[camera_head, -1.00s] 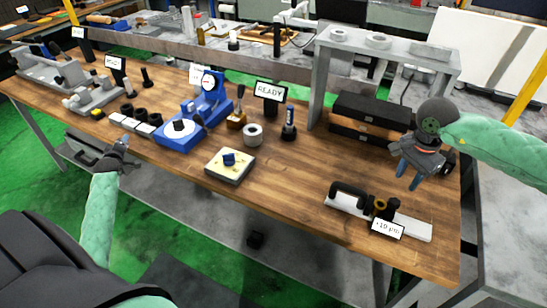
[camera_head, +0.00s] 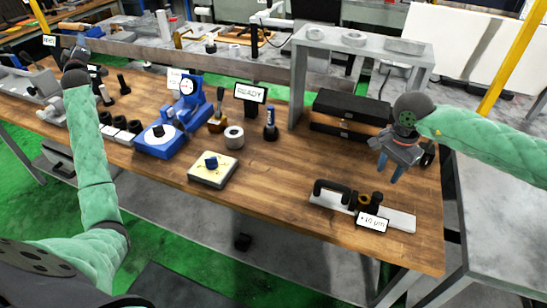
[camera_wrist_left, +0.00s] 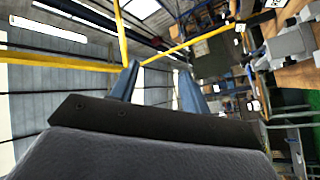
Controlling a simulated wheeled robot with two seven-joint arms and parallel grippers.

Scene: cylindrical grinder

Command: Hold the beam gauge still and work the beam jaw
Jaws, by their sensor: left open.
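The beam gauge (camera_head: 392,215) is a pale flat bar lying near the front right of the wooden table. It has a black arched handle (camera_head: 333,190) at its left and a dark and brass jaw piece (camera_head: 368,201) near its middle. A label reading about 10 µm stands in front and hides part of it. My right gripper (camera_head: 389,170) hangs above and behind the bar's right part, blue fingers pointing down, apart and empty. My left gripper (camera_head: 78,45) is raised at the far left, away from the gauge. Its fingers (camera_wrist_left: 158,88) are spread and empty in the left wrist view.
A blue dial gauge stand (camera_head: 183,110), a cream block (camera_head: 213,170), a grey ring (camera_head: 234,137) and a READY sign (camera_head: 250,93) stand left of the gauge. Dark boxes (camera_head: 350,106) sit under a grey shelf (camera_head: 362,47) behind. Table around the bar's left is clear.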

